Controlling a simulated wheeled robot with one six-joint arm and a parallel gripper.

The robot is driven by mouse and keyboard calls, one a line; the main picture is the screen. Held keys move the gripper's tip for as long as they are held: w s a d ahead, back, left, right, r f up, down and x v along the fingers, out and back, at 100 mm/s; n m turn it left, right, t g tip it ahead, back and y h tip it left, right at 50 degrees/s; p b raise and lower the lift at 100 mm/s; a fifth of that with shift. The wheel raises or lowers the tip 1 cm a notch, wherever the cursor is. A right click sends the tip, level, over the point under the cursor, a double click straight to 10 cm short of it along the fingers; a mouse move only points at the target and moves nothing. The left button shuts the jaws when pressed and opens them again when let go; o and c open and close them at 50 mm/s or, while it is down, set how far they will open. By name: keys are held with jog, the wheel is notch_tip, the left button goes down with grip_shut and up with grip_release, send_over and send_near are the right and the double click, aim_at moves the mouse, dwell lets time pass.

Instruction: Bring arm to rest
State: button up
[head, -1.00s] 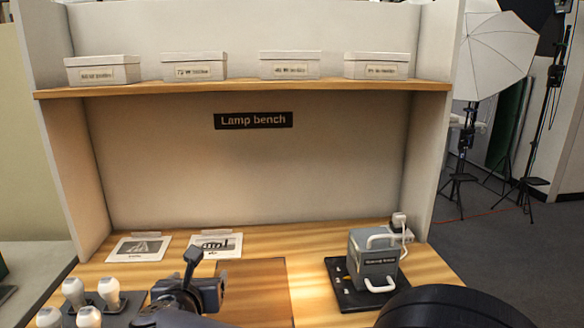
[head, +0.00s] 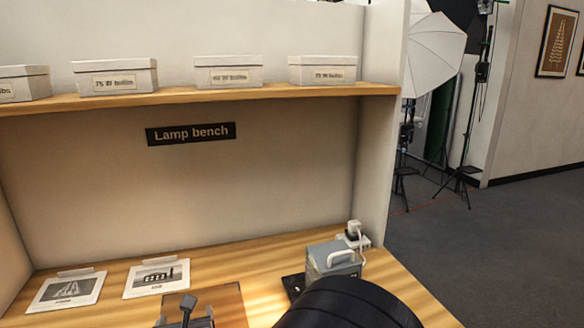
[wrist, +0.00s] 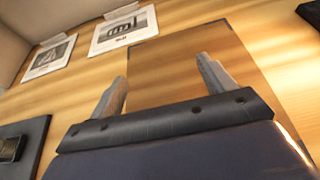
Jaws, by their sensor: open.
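My gripper (wrist: 162,90) shows in the wrist view with its two grey fingers apart and nothing between them. It is above the wooden bench top (wrist: 215,35), over a darker brown rectangle (wrist: 170,65). In the head view, part of my gripper (head: 187,310) shows at the bottom edge, over the same brown rectangle (head: 225,300). A large black rounded part of my arm covers the bottom middle of the head view and hides part of the bench.
Two picture cards (head: 67,290) (head: 157,278) lie at the back left. White boxes (head: 115,77) line the shelf (head: 200,98). A dark tray (wrist: 25,140) lies left in the wrist view.

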notch_tip(320, 180, down, 4)
jog(key=shift+s+r+b, duration=0.1)
jog(key=shift+r+b, duration=0.05)
jog(key=shift+b, duration=0.15)
jog(key=shift+s+d+r, duration=0.2)
jog(key=shift+s+r, duration=0.15)
jog(key=shift+s, duration=0.2)
jog(key=shift+r, duration=0.1)
